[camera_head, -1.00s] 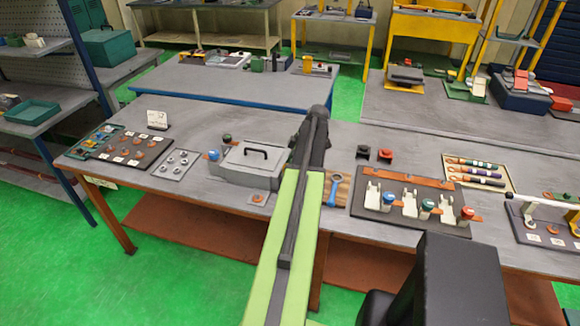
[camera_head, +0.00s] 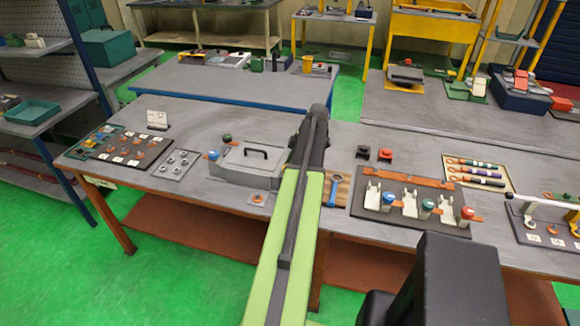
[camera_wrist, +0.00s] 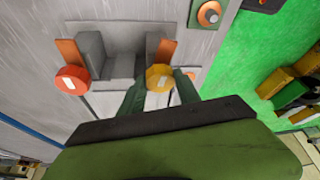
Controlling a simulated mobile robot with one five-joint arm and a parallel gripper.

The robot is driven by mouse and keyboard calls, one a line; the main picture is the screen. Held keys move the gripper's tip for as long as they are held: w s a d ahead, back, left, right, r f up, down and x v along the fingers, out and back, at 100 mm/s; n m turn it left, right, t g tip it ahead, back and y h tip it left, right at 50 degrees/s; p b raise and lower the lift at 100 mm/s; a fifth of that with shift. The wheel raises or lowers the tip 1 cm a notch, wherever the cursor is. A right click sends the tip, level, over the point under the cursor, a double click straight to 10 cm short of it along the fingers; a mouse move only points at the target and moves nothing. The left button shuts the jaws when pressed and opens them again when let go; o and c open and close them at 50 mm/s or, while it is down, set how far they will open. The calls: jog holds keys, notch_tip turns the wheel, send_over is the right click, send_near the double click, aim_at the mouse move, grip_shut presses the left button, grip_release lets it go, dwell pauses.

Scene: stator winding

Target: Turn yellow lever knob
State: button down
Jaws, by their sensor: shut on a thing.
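The yellow lever knob (camera_wrist: 159,78) is round with a pale bar mark across its face and sits in the middle of the wrist view. An orange-brown lever plate shows just above it. My gripper (camera_wrist: 158,84) has its dark green fingers on both sides of the yellow knob and is shut on it. An orange-red knob (camera_wrist: 72,80) with a white bar sits to the left, apart from the fingers. A grey block stands between the two knobs. In the head view, my own arm hides the gripper and the yellow knob.
In the head view, a grey lidded box (camera_head: 248,165) stands left of my arm. A dark board (camera_head: 411,205) with blue, green and red knobs lies to the right. A small square piece with a round grey top (camera_wrist: 208,14) is close by in the wrist view.

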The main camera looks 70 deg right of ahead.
jog(key=shift+a, duration=0.15)
dwell(0.6)
jog(key=c, duration=0.9)
grip_release()
jog(key=shift+o, duration=0.2)
jog(key=p+v, duration=1.6)
jog(key=v, duration=0.1)
jog(key=shift+r, duration=0.2)
